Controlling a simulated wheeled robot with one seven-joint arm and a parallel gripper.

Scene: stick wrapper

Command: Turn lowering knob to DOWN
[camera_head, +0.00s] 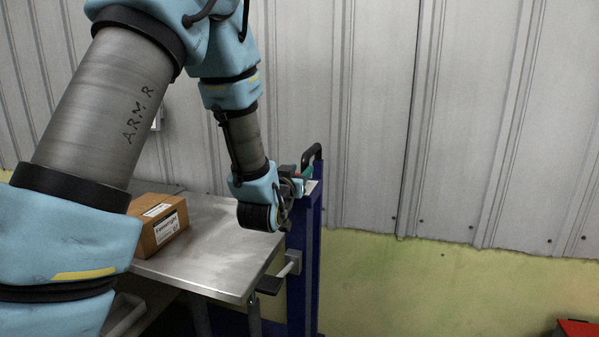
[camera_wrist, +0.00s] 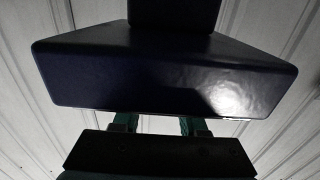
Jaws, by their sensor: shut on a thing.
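My gripper (camera_head: 293,187) is at the top of a blue post (camera_head: 305,262) beside the metal table, just below and left of a black curved handle (camera_head: 312,154). In the wrist view my gripper's two fingers (camera_wrist: 160,125) show only in part, below a dark blue block (camera_wrist: 160,72). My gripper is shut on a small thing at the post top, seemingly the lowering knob. The knob itself is hidden by my gripper and the block, so its setting and any DOWN mark cannot be read.
A steel table (camera_head: 215,262) stands left of the post, with a labelled cardboard box (camera_head: 160,226) on it. A black pedal-like part (camera_head: 269,285) juts out at the post's side. A ribbed wall (camera_head: 460,120) stands behind. A red object (camera_head: 578,328) sits at the lower right.

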